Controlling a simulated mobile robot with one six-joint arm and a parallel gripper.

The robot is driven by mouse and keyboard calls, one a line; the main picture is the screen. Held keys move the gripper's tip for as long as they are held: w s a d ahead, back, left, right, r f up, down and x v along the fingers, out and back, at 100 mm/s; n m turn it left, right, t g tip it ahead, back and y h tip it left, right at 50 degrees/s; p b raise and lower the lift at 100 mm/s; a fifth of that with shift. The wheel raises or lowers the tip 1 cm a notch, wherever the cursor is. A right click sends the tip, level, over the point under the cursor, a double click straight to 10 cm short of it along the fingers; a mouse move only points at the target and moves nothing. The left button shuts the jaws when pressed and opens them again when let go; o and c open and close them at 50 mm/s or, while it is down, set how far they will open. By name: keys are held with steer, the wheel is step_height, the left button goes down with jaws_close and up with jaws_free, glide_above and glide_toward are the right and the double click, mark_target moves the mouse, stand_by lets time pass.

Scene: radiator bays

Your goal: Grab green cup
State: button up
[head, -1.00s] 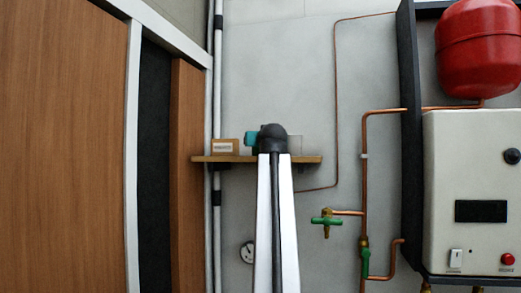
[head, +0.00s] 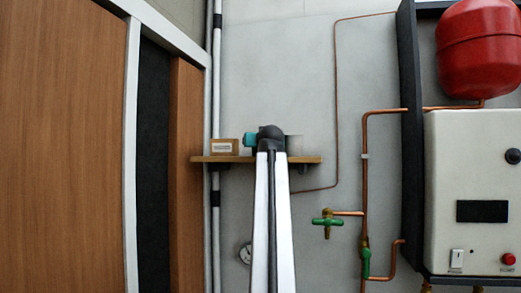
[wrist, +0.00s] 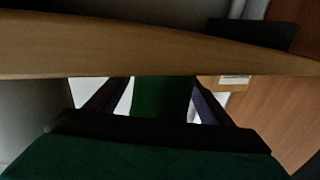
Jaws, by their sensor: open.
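A dark green shape, which looks like the green cup (wrist: 163,98), shows in the wrist view between the two fingers of my gripper (wrist: 161,88). The gripper is open, with a finger on each side of it. The view is dim, and I cannot tell whether either finger touches it. Its far end meets the wooden shelf edge (wrist: 130,48). In the head view the cup cannot be made out; my arm covers the middle of the shelf (head: 308,159).
White pipes (head: 216,100) run up the wall at left. Copper pipes (head: 365,190) and a boiler (head: 475,185) are at right.

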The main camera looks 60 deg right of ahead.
steer(key=shift+d, duration=0.1)
steer(key=c, duration=1.1)
steer(key=shift+r, duration=0.1)
